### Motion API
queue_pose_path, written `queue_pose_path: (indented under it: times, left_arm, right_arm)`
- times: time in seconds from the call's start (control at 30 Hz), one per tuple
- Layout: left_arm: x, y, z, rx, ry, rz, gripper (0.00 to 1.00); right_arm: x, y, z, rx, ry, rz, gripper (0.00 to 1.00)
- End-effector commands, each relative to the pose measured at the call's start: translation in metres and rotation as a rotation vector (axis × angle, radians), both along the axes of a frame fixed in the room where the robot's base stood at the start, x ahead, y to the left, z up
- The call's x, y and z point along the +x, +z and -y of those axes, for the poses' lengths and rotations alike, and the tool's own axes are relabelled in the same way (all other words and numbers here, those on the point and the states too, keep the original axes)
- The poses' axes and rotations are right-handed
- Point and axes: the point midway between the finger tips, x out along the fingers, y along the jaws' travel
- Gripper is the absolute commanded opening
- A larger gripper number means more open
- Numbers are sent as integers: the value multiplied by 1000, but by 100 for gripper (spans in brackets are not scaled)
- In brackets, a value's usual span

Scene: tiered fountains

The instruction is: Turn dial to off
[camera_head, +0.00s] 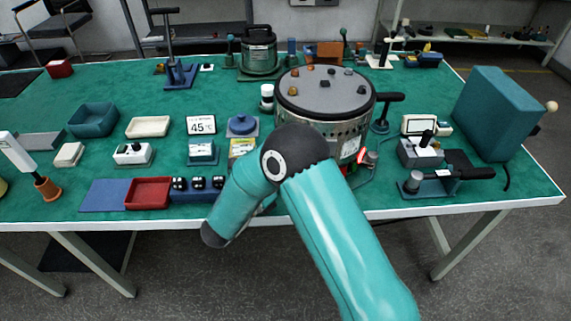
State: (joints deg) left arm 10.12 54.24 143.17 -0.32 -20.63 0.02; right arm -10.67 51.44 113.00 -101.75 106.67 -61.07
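I cannot tell which dial is meant. A blue round knob (242,124) sits on a plate left of the large drum. A white control box (132,154) with a small black knob is at the left, its setting too small to read. A grey box (420,153) with a black knob or lever stands at the right. My teal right arm reaches in from the lower right and bends at a dark elbow before the drum. Its gripper is hidden or out of frame. My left arm and gripper do not show.
A large metal drum (326,118) stands mid-table on the green table (300,205). A display reading 45 (202,125), a red tray (148,193) and a teal tray (93,119) are at the left. A teal box (497,112) stands at the right.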

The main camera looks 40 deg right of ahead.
Motion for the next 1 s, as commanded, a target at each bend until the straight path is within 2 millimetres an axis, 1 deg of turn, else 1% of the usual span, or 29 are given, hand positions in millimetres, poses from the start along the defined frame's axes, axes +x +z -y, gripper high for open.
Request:
queue_pose_path:
  times: [0.37,0.4,0.53,0.57,0.87,1.0]
  left_arm:
    - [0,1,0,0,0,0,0]
    - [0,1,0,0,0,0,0]
    - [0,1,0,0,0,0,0]
    - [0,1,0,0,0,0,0]
    - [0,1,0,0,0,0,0]
    - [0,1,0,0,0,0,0]
  right_arm:
    - [2,0,-1,-2,8,-8,16]
    - [2,0,-2,-2,9,-8,52]
    - [2,0,-1,-2,7,-8,74]
    - [1,0,-1,-2,6,-8,76]
    - [1,1,0,-2,3,-6,76]
    - [1,10,0,-1,3,-4,76]
